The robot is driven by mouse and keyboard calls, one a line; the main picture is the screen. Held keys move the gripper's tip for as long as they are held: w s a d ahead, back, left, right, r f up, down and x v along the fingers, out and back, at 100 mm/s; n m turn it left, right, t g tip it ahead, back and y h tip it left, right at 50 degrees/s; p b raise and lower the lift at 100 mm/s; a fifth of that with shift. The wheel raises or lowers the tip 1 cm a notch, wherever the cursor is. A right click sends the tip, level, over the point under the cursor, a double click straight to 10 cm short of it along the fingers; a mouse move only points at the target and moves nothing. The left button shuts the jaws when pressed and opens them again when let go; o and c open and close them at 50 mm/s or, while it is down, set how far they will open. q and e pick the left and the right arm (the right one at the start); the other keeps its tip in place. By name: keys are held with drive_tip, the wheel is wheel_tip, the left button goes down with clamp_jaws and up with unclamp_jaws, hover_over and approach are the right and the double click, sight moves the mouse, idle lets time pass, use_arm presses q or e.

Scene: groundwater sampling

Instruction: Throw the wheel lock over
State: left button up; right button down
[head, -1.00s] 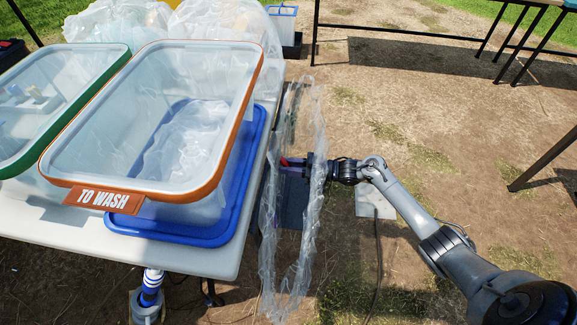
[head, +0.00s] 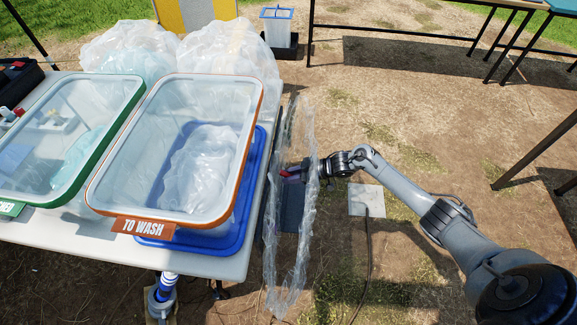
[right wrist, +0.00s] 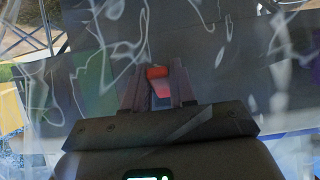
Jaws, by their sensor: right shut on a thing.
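My right gripper (head: 288,172) reaches in from the right to the side of the white table, low beside its right edge. It is shut on a small red part (right wrist: 157,72), which I take to be the wheel lock; the red tip shows between its two fingers in the right wrist view. In the head view the red part (head: 293,169) is small and partly hidden by clear plastic. I cannot tell what it is fixed to. My left gripper is not in view.
A clear plastic bag or sheet (head: 283,255) hangs around my right gripper. The white table (head: 215,263) holds a blue tray (head: 213,243), an orange-rimmed "TO WASH" bin (head: 94,181) and a green-rimmed bin (head: 95,150). Bare ground lies right, with a pale plate (head: 367,200) and cable.

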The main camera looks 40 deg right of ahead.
sight(288, 174)
wheel_tip(288, 174, up, 2)
drive_tip(key=g+h+p, duration=0.1)
drive_tip(key=p, duration=0.1)
drive_tip(key=g+h+p, duration=0.1)
drive_tip(key=p, duration=0.1)
drive_tip(key=g+h+p, duration=0.1)
drive_tip(key=p, duration=0.1)
drive_tip(key=shift+s+d+r, duration=0.15)
drive_tip(key=shift+r, duration=0.1)
drive_tip(key=shift+r+g+h+p, duration=0.1)
drive_tip(key=shift+g+h+p, duration=0.4)
drive_tip(key=shift+p, duration=0.6)
drive_tip(key=shift+g+p, duration=0.3)
drive_tip(key=shift+s+h, duration=0.1)
drive_tip(key=shift+h, duration=0.2)
drive_tip(key=c, duration=1)
unclamp_jaws()
drive_tip(key=shift+d+r, duration=0.1)
drive_tip(key=shift+r, duration=0.3)
drive_tip(key=p+v, duration=0.4)
drive_tip(key=v, duration=0.6)
